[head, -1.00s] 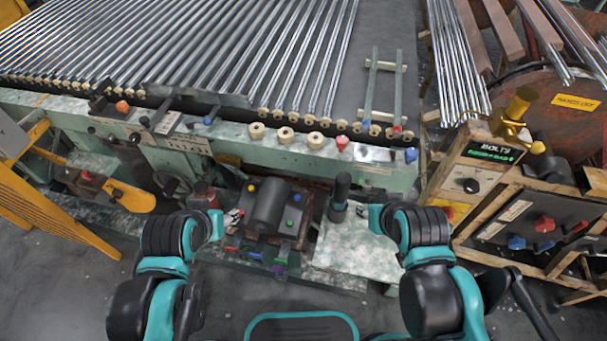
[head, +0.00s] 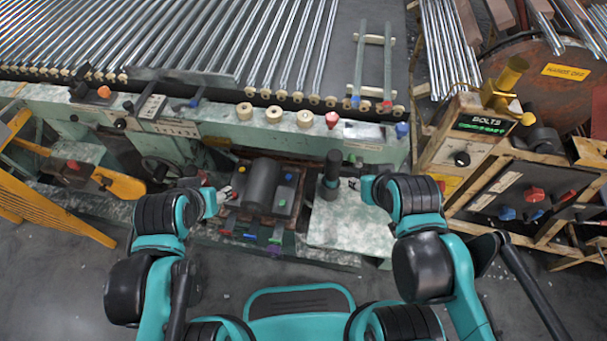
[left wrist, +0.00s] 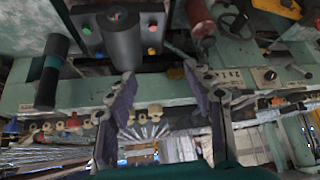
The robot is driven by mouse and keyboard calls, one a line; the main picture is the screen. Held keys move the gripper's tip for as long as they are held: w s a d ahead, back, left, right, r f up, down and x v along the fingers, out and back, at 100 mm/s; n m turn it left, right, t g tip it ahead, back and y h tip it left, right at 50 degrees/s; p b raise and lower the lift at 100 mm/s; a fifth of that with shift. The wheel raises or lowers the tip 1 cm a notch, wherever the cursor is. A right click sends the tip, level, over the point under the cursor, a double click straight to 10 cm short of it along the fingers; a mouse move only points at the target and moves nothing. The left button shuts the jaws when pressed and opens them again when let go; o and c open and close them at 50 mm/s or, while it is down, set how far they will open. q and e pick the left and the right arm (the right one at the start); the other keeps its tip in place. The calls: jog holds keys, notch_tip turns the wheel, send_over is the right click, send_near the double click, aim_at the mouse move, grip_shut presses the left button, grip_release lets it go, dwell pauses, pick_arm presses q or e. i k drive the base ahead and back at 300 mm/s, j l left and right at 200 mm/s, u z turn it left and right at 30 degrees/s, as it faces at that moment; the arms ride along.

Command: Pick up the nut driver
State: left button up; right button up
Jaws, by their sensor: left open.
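I cannot tell for sure which object is the nut driver. An upright black cylinder on a dark round base (head: 331,170) stands on the pale green ledge between my grippers. It also shows at the upper left of the left wrist view (left wrist: 50,72). Small coloured-ended pieces (head: 250,236) lie along the ledge's front. My left gripper (head: 226,192) is left of the dark block with the thick black cylinder. In the left wrist view its fingers (left wrist: 170,88) are spread with nothing between them. My right gripper (head: 355,184) is just right of the upright cylinder; its fingers are too small to read.
The thick black cylinder (head: 262,186) sits among coloured knobs between the arms. The green machine front (head: 230,135) with round knobs and a red knob (head: 332,120) runs behind. A wooden-framed control box (head: 490,135) stands at right. A yellow slatted frame (head: 50,205) is at left. The ledge's right part looks clear.

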aim_at(332, 176)
jog(key=j+z, duration=0.2)
jog(key=z, duration=0.2)
jog(key=j+z, duration=0.45)
jog(key=j, duration=0.3)
jog(key=k+j+z, duration=0.1)
jog(key=j, duration=0.3)
jog(key=k+j+z, duration=0.1)
jog(key=j, duration=0.3)
jog(key=k+j+z, duration=0.1)
jog(key=j, duration=0.3)
jog(key=k+j+z, duration=0.1)
jog(key=j, duration=0.3)
jog(key=k+j, duration=0.15)
jog(key=j, duration=0.25)
jog(key=k+j, duration=0.1)
jog(key=j, duration=0.3)
